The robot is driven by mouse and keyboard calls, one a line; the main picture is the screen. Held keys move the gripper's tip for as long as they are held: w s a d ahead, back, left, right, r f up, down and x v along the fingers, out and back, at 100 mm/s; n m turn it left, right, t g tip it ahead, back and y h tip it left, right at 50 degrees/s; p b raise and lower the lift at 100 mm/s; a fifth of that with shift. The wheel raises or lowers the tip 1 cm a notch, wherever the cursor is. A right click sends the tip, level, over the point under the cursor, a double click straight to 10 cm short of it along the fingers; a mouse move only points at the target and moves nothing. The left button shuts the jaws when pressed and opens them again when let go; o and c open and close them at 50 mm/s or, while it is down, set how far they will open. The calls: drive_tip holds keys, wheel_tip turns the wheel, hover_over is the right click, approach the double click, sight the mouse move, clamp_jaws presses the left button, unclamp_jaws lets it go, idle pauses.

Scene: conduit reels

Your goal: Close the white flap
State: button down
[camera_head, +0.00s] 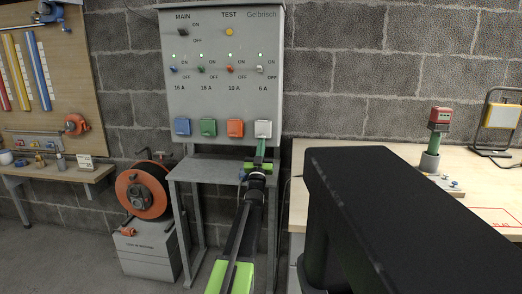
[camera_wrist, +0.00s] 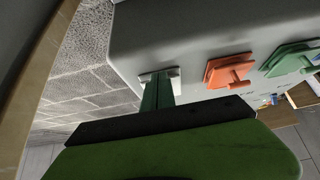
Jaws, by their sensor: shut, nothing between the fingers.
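The white flap (camera_head: 263,128) is at the right end of the row of coloured flaps low on the grey panel. In the head view its face looks about upright, like its neighbours; I cannot tell whether it is fully closed. My gripper (camera_head: 261,143) is shut and empty, its green fingers just below the flap. In the wrist view the green fingers (camera_wrist: 158,90) reach up to the white flap (camera_wrist: 174,73) and hide most of it. They look to be at or against it; contact is not clear.
Orange (camera_head: 235,128), green (camera_head: 208,127) and blue (camera_head: 183,126) flaps sit left of the white one. Switches line the panel (camera_head: 220,100) above. A grey stand (camera_head: 195,168) is below. A wooden bench (camera_head: 400,160) is at right, a cable reel (camera_head: 142,190) at left.

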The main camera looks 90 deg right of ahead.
drive_tip(key=shift+w+d, duration=0.1)
drive_tip(key=shift+d, duration=0.05)
drive_tip(key=b+v, duration=0.9)
drive_tip(key=v, duration=0.8)
drive_tip(key=shift+a+b, duration=0.3)
drive_tip(key=shift+b, duration=0.05)
drive_tip(key=shift+f, duration=0.1)
